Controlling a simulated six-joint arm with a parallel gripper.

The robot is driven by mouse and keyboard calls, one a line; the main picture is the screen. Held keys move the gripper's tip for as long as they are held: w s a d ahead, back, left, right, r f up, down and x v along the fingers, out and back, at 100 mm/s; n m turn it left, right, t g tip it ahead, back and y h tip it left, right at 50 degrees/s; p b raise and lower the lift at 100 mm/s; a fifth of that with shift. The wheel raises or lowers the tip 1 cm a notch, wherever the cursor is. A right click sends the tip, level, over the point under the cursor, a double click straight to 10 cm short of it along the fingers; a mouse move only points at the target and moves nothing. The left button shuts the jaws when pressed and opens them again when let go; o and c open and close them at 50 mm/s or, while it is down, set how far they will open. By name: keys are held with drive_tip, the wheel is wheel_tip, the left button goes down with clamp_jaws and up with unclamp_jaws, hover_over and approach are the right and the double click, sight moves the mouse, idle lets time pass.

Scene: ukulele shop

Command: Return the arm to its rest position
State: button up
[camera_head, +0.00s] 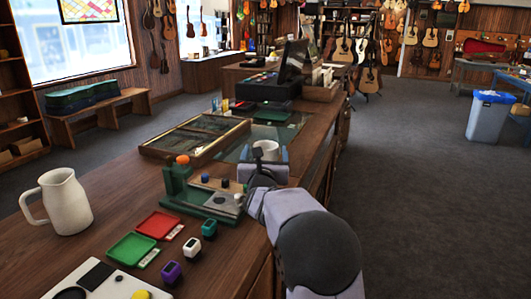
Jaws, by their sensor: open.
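My arm reaches in from the lower right over the wooden counter (110,165). My gripper (264,157) is at the middle of the picture, pointing away from the camera above the counter's right part. It is open, with its two jaws apart left and right. A white mug (266,147) shows just beyond it, between the jaws in the picture. I cannot tell how far the mug is from the jaws, and its lower part is hidden.
A green stand with an orange knob (183,160) is left of my gripper. Nearer are red (160,224) and green (131,250) trays, small coloured devices and a white pitcher (66,203). A glass-topped case (187,138) lies behind. Open floor (420,180) is right of the counter.

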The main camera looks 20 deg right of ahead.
idle(0.3)
drive_tip(key=shift+r, duration=0.3)
drive_tip(key=s+d+r+m+g+p, duration=0.1)
drive_tip(key=s+r+m+g+p, duration=0.2)
drive_tip(key=s+m+g+p, duration=1.15)
drive_tip(key=s+a+r+m+g+y+p, duration=0.1)
drive_tip(key=s+a+m+y+p, duration=0.3)
drive_tip(key=s+a+m+p, duration=0.4)
drive_tip(key=s+a+r+m+y+p, duration=0.2)
drive_tip(key=s+a+m+p, duration=0.6)
drive_tip(key=s+p, duration=0.5)
drive_tip(key=s+a+y, duration=0.1)
drive_tip(key=s+a, duration=0.1)
drive_tip(key=s, duration=0.4)
drive_tip(key=shift+a+r+g+y+p, duration=0.2)
drive_tip(key=shift+r+g+y+p, duration=0.05)
drive_tip(key=shift+g+y+p, duration=0.15)
